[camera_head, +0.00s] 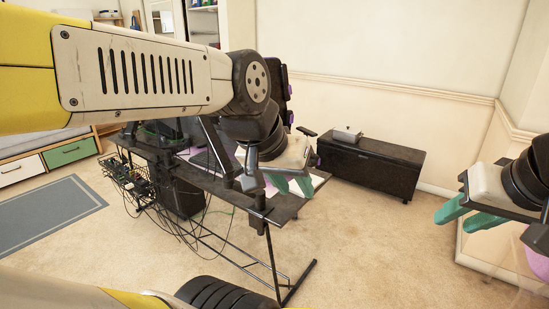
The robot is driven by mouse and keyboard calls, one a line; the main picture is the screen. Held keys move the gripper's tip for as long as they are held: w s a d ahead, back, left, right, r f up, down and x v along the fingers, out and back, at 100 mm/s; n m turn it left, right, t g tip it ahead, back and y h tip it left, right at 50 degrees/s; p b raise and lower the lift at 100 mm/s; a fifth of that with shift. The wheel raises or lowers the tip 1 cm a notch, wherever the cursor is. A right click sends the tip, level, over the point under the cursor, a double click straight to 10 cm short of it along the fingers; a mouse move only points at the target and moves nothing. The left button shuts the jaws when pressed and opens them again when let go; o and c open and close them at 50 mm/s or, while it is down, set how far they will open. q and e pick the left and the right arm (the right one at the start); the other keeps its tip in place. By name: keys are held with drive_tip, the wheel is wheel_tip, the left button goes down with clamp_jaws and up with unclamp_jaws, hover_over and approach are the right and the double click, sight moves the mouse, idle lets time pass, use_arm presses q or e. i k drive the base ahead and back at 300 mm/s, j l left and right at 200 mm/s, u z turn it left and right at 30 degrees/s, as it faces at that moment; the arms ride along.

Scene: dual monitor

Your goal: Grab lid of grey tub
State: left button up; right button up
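A dark grey, box-shaped tub or chest (365,168) stands on the carpet against the far wall, with a flat lid-like top that looks closed. My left gripper (291,187) has teal fingers spread apart, with nothing visible between them. It is over the right end of the desk in the picture, left of the dark chest and apart from it. My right gripper (466,216) is at the right edge, its teal fingers apart and empty. It is nearer the camera than the chest and to its right.
A small light grey box (347,134) rests on the chest's top. A dark desk (235,190) with hanging cables (180,222) stands left of centre, with a black bin-like box (183,198) beneath. Carpet (385,245) is clear in front of the chest. A blue-grey rug (45,210) lies left.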

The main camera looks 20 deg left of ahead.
sight(352, 130)
drive_tip(key=i+u, duration=0.4)
drive_tip(key=i+l+u, duration=0.2)
drive_tip(key=u, duration=0.2)
drive_tip(key=i+l+u, duration=0.2)
drive_tip(key=i+l, duration=0.9)
drive_tip(key=i+z, duration=0.1)
drive_tip(key=z, duration=0.7)
drive_tip(key=i+l, duration=0.45)
drive_tip(key=l, duration=0.15)
drive_tip(key=i+l+z, duration=0.1)
drive_tip(key=i+l, duration=0.3)
drive_tip(key=l, duration=0.25)
drive_tip(key=i+u, duration=0.2)
drive_tip(key=i, duration=0.35)
drive_tip(key=i+u, duration=0.15)
drive_tip(key=i, duration=0.35)
drive_tip(key=i+l+u, duration=0.2)
drive_tip(key=i, duration=0.35)
drive_tip(key=i+l+u, duration=0.15)
drive_tip(key=i, duration=0.35)
drive_tip(key=i+l+u, duration=0.1)
drive_tip(key=i+u, duration=0.15)
drive_tip(key=i, duration=0.2)
drive_tip(key=i+l+u, duration=0.2)
drive_tip(key=i, duration=0.25)
